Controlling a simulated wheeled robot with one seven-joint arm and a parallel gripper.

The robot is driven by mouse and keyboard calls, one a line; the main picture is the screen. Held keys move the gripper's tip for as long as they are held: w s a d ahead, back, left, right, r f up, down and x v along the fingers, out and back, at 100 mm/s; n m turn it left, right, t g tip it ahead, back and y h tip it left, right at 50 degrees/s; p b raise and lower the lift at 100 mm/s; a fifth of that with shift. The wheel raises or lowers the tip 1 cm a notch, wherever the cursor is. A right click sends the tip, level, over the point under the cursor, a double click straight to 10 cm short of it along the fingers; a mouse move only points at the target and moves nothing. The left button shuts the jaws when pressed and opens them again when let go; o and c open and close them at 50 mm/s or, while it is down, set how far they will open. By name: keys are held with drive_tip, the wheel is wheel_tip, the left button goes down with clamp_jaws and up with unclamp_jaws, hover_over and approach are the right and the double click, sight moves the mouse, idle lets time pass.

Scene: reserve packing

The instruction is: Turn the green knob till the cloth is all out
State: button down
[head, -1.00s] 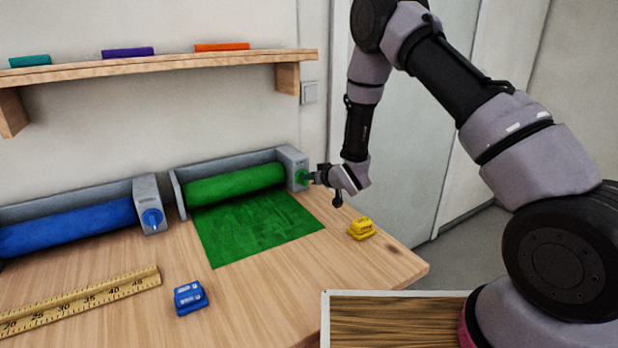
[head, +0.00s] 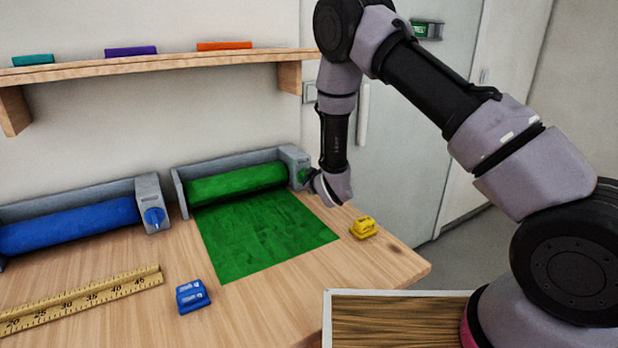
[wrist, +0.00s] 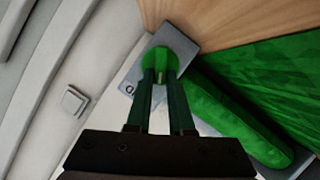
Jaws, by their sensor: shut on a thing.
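The green cloth (head: 268,235) lies flat on the table, running out from the green roll (head: 237,184) in its grey holder (head: 180,193). Cloth is still wound on the roll. The green knob (head: 303,175) is on the right end of the holder, partly hidden by my wrist in the head view. In the wrist view the green knob (wrist: 160,62) sits between the fingertips of my gripper (wrist: 160,78), which is shut on it. The gripper shows only in small part in the head view.
A blue roll (head: 70,226) with a blue knob (head: 154,217) stands to the left. A blue object (head: 193,296), a yellow object (head: 364,227) and a ruler (head: 82,300) lie on the table. A shelf (head: 160,66) hangs above. Bare table lies in front of the cloth.

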drive_tip(key=n, duration=0.1)
drive_tip(key=n+t+h, duration=0.1)
drive_tip(key=n, duration=0.1)
drive_tip(key=shift+s+a+f+n+t, duration=0.2)
drive_tip(key=shift+a+f+n+t, duration=0.1)
drive_tip(key=shift+f+t, duration=0.1)
idle(0.3)
drive_tip(key=c, duration=0.8)
unclamp_jaws()
drive_tip(key=v, duration=1.1)
drive_tip(key=shift+a, duration=0.15)
